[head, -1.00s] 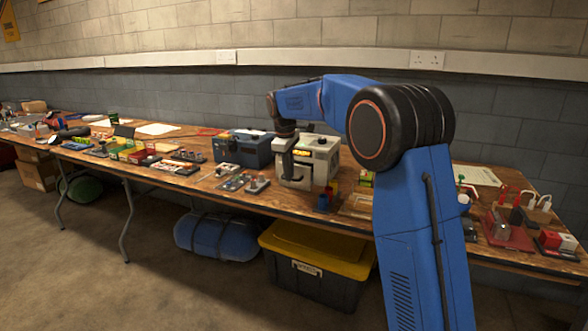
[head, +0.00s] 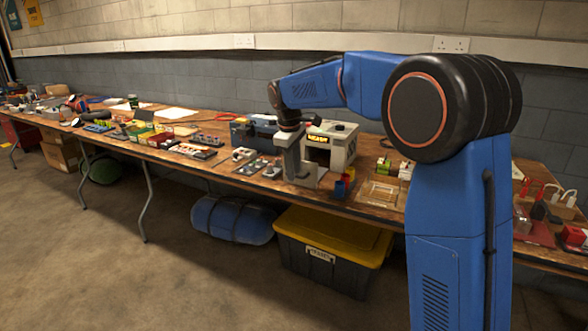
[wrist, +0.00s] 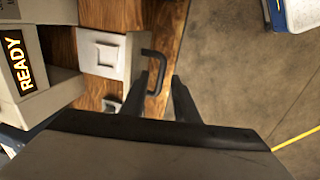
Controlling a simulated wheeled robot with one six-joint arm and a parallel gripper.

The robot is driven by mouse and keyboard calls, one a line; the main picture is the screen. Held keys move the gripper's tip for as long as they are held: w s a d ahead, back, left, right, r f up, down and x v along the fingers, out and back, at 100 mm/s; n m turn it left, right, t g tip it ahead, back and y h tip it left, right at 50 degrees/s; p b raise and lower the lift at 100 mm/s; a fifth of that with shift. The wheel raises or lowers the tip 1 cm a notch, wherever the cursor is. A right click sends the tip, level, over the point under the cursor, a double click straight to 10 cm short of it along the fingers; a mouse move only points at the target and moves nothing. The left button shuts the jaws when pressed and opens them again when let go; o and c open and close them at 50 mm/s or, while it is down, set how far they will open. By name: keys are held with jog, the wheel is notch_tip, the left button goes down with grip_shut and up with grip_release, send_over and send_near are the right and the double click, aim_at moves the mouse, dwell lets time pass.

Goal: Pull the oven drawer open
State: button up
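The oven is a pale grey box with a glowing READY sign. It stands on the table in the head view (head: 343,146) and at the left of the wrist view (wrist: 35,70). Its drawer (wrist: 105,52), a white tray with a square recess, stands out from the dark front opening (head: 317,156). The drawer's dark U-shaped handle (wrist: 162,62) is on its outer end. My gripper (wrist: 167,78) is at the handle, with the bar between its fingers. The fingers are apart, with a gap on the right side. In the head view my gripper (head: 291,168) partly covers the drawer.
Red, blue and yellow cups (head: 344,184) stand right of the drawer, near the table edge. Small grey parts (head: 250,165) lie to its left. A blue box (head: 254,134) stands beside the oven. A black crate with a yellow lid (head: 325,258) is below; the floor in front is clear.

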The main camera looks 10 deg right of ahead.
notch_tip(320, 180, up, 17)
jog(key=s+a, duration=0.1)
jog(key=s, duration=0.1)
jog(key=shift+s+a, duration=0.25)
jog(key=shift+a, duration=0.1)
dwell(0.5)
jog(key=s+d+f+m+t, duration=0.1)
jog(key=s+d+f+m, duration=0.1)
jog(key=s+d, duration=0.35)
jog(key=s+d+f+m, duration=0.2)
jog(key=s+d, duration=0.1)
jog(key=s, duration=0.6)
jog(key=s+d+f+m+t, duration=0.15)
jog(key=s+d, duration=0.25)
jog(key=s, duration=0.4)
jog(key=s+d+f+m, duration=0.2)
jog(key=s+f, duration=0.7)
jog(key=s, duration=0.1)
jog(key=s+d+f+m+y, duration=0.1)
jog(key=s+d+f+m, duration=0.1)
jog(key=s+f, duration=0.7)
jog(key=shift+s+d+f+m+t, duration=0.25)
jog(key=shift+s+m+t, duration=0.1)
jog(key=shift+s+m, duration=0.5)
